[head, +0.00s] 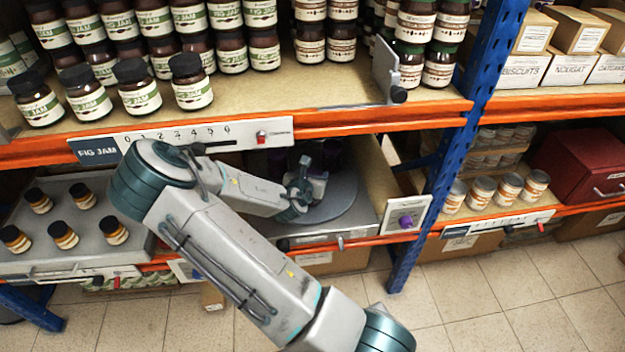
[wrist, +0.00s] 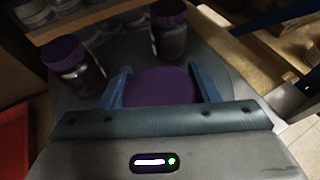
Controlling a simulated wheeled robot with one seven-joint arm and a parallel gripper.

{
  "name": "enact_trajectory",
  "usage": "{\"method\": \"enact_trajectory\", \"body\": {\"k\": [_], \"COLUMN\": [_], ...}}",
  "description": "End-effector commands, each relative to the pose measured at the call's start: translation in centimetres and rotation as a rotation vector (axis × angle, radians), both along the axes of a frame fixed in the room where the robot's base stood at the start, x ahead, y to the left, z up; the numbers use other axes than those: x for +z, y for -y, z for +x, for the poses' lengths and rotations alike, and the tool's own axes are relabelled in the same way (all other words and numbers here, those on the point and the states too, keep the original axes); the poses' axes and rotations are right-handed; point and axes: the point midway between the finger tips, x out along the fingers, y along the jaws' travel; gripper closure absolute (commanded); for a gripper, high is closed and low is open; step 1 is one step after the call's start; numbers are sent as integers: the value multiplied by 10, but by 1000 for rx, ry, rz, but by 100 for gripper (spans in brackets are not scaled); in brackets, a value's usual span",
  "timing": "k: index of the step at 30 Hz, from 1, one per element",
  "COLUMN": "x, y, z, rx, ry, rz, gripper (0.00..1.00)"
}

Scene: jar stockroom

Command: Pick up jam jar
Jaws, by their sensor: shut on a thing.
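My gripper (wrist: 160,78) is shut on a jam jar with a purple lid (wrist: 160,88); the blue fingers sit on either side of the lid. The jar's body is hidden below the lid and the gripper. Two more jars with purple lids stand beyond it, one at the left (wrist: 75,66) and one at the upper right (wrist: 169,30), both apart from the fingers. In the head view my gripper (head: 303,190) is inside the shaded lower bay, above a round grey plate (head: 343,193); the held jar cannot be made out there.
An orange shelf beam (head: 350,115) runs above my forearm. A blue upright (head: 450,150) and a wooden side board (head: 383,190) bound the bay at the right. Fig jam jars (head: 138,88) stand on the upper shelf. A grey tray (head: 85,255) with small jars lies at left.

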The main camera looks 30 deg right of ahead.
Motion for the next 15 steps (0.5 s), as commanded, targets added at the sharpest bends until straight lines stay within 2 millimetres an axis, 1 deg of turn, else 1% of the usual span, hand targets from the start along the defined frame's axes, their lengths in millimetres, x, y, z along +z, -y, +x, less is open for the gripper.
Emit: {"method": "enact_trajectory", "body": {"k": [1,3,8,15], "x": [13,9,9,9], "y": [-1,-9,-30,-64], "z": [1,-8,-30,-67], "rx": [1,3,4,5], "ry": [5,-1,-1,-1], "rz": [-1,-1,-3,-2], "gripper": [95,95,95,95]}}
